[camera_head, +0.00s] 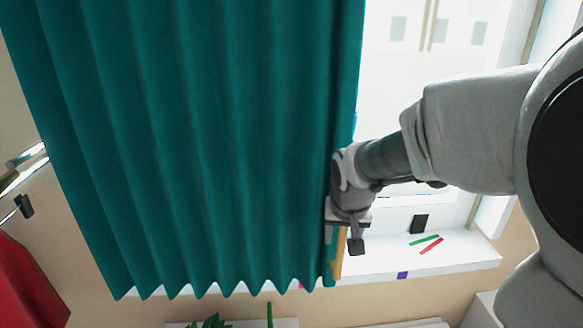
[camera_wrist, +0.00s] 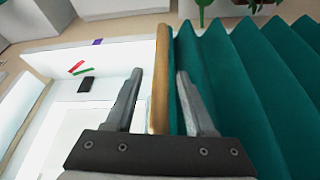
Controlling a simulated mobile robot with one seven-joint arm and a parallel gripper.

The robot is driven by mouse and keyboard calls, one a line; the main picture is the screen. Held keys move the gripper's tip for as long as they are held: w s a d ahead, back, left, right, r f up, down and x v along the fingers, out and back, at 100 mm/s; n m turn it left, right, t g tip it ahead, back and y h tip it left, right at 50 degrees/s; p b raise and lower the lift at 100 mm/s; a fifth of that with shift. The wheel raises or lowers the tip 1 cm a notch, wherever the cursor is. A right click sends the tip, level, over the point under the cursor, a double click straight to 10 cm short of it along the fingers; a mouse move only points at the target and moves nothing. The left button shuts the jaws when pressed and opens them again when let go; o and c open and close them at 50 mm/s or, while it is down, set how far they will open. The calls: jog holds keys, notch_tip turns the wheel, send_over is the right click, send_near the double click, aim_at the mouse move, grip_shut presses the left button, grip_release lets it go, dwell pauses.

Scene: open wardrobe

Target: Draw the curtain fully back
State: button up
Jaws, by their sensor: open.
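The teal pleated curtain (camera_head: 220,150) hangs over the left and middle of the window; the right part of the window (camera_head: 420,60) is uncovered. A wooden strip (camera_head: 339,255) runs along the curtain's right edge. My gripper (camera_head: 345,235) is at this edge, low down near the sill. In the wrist view my gripper (camera_wrist: 158,85) is open, with one finger on each side of the wooden strip (camera_wrist: 160,75). The right finger lies over the curtain (camera_wrist: 225,85). I cannot tell whether either finger touches the strip.
The white sill (camera_head: 440,256) carries a black block (camera_head: 420,224), a green stick (camera_head: 424,240) and a red stick (camera_head: 431,246). Red cloth (camera_head: 28,290) and a metal rail (camera_head: 25,165) are at the left. A green plant (camera_head: 212,321) stands below the curtain.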

jog(key=shift+w+f, duration=0.1)
jog(key=shift+f, duration=0.15)
grip_shut()
dwell(1.4)
